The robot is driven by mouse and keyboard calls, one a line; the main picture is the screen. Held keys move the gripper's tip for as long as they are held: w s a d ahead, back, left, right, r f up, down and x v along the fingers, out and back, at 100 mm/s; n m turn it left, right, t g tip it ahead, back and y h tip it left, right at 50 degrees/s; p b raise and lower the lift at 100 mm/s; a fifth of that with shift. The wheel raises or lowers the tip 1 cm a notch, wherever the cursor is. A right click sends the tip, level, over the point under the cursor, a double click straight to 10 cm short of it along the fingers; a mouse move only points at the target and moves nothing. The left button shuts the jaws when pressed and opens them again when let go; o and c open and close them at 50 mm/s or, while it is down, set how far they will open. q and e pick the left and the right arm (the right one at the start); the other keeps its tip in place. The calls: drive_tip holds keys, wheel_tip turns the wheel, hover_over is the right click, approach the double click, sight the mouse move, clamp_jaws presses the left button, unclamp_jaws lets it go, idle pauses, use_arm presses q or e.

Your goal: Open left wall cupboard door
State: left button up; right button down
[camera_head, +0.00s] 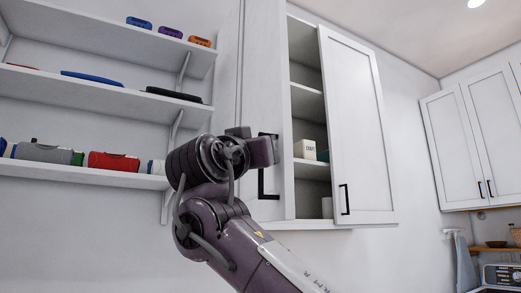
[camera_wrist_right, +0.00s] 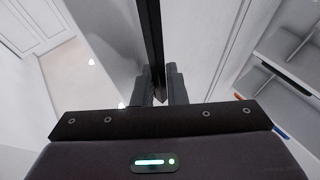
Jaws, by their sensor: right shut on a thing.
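The white wall cupboard has a left door (camera_head: 262,75) that stands partly open. A gap at its right edge shows the shelves inside (camera_head: 308,103). Its black bar handle (camera_head: 262,182) is partly hidden by my right gripper (camera_head: 272,148), which is shut on it. In the right wrist view the dark handle bar (camera_wrist_right: 152,40) runs between the two fingers of the gripper (camera_wrist_right: 161,88). My left gripper is not in view.
White wall shelves (camera_head: 95,179) with several coloured items stand at the left, close to my right arm. A white box (camera_head: 305,149) sits inside the cupboard. Another wall cupboard (camera_head: 470,135) hangs at the far right.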

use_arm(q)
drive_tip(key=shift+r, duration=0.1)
use_arm(e)
drive_tip(key=shift+s+d+r, duration=0.1)
drive_tip(key=shift+d+r, duration=0.15)
drive_tip(key=shift+r, duration=0.05)
drive_tip(key=c, duration=1.8)
unclamp_jaws()
drive_tip(key=shift+o, duration=1.4)
drive_tip(key=shift+w+a+f, duration=0.15)
drive_tip(key=shift+w+a, duration=0.05)
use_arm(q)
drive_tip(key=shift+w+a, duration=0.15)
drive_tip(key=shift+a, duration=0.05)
use_arm(e)
drive_tip(key=shift+s, duration=0.1)
